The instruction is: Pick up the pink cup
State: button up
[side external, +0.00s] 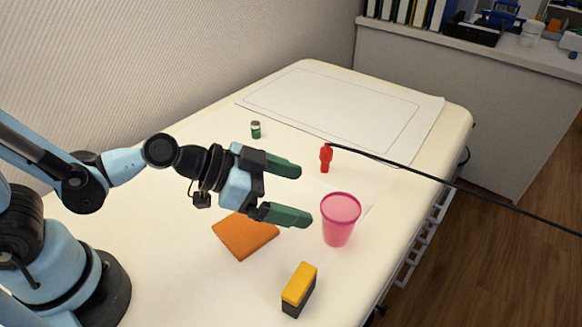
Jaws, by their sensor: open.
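The pink cup (339,226) stands upright on the white table, right of the middle of the side external view. It is slightly see-through, with its rim facing up. My gripper (302,196) is open, with its two green fingers apart and nothing between them. The fingers point right, and the lower fingertip shows just left of the cup's rim. The gripper appears above the table. I cannot tell from this one view whether the fingertip touches the cup.
An orange cloth (243,237) lies below the gripper. A yellow and black block (298,290) stands in front of the cup. A red figure (326,159) with a black cable beside it, a small green jar (256,130) and a white mat (300,75) are behind. The table's right edge (412,215) is near.

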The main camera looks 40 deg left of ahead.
aim_at(356, 212)
jog(key=shift+x, duration=6.15)
jog(key=shift+a+f, duration=0.1)
jog(key=c, duration=1.1)
